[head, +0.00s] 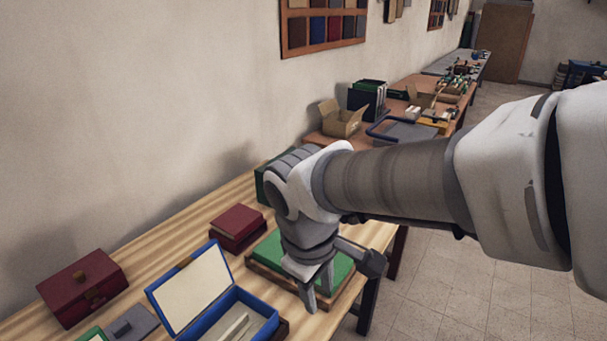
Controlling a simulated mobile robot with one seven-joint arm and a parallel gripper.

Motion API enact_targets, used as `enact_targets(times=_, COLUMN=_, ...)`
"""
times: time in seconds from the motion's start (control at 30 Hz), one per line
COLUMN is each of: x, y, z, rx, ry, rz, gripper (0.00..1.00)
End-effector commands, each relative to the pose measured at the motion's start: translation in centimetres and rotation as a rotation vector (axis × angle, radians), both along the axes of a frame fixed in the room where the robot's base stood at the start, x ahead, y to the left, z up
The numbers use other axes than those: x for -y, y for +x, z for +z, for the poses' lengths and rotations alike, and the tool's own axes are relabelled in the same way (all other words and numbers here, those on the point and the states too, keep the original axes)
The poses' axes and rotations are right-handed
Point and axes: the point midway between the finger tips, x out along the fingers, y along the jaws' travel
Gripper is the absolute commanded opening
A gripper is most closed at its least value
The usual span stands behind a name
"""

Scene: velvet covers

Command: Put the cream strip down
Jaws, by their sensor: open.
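A pale cream strip (235,326) lies inside the open blue box (262,306) at the bottom of the head view. The lower end of the strip is cut off by the picture edge. The box's lid (192,287) stands open, with a cream inner face. My gripper (317,291) points down with its fingers apart, to the right of the box. It is over the near part of a green pad in a wooden tray (347,297). I see nothing between the fingers. My wrist hides part of the tray.
A dark red box (82,288) and a smaller red box (238,224) stand on the striped wooden table (160,238) by the wall. A grey piece (131,322) lies at the lower left. Farther tables hold a cardboard box (341,119) and other goods.

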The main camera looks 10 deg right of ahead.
Motion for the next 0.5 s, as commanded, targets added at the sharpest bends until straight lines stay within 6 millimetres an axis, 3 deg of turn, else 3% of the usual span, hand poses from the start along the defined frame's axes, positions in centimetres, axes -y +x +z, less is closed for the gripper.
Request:
enact_targets(times=0.03, x=1.4, y=-0.6, z=1.0, rx=0.040, ry=0.055, rz=-0.095, gripper=0.41)
enact_targets(times=0.2, x=4.4, y=-2.9, z=3.3, rx=0.166, ry=0.212, rz=-0.377, gripper=0.41)
enact_targets(times=0.5, x=6.9, y=-5.6, z=5.3, rx=0.336, ry=0.363, rz=-0.688, gripper=0.41)
